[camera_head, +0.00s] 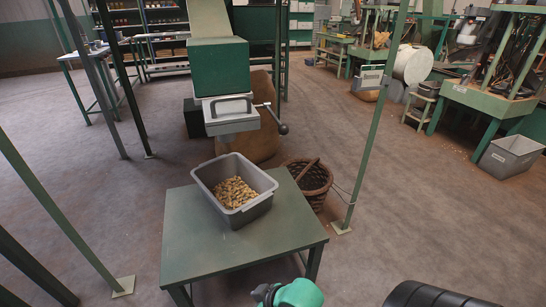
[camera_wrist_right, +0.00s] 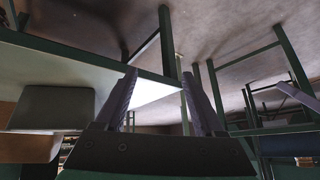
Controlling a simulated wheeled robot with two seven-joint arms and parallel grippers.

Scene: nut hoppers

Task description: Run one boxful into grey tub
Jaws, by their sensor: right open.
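The grey tub (camera_head: 258,207) stands upright on a low green table (camera_head: 205,255), with a heap of light brown nuts (camera_head: 234,191) inside. Behind it is a hopper with a green body (camera_head: 218,66) and a light grey box-shaped outlet (camera_head: 230,118) at its lower end. A lever with a dark round knob (camera_head: 283,129) sticks out to the right of the outlet. My right gripper shows in the wrist view (camera_wrist_right: 161,100), its two fingers spread apart with nothing between them. I cannot make out its fingertips in the head view. My left gripper is out of view.
A wicker basket (camera_head: 308,182) stands on the floor right of the table, beside a thin green post (camera_head: 372,120). A brown sack (camera_head: 262,125) is behind the outlet. Another grey bin (camera_head: 510,156) is at far right. Green frame posts stand at left. Open floor lies between.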

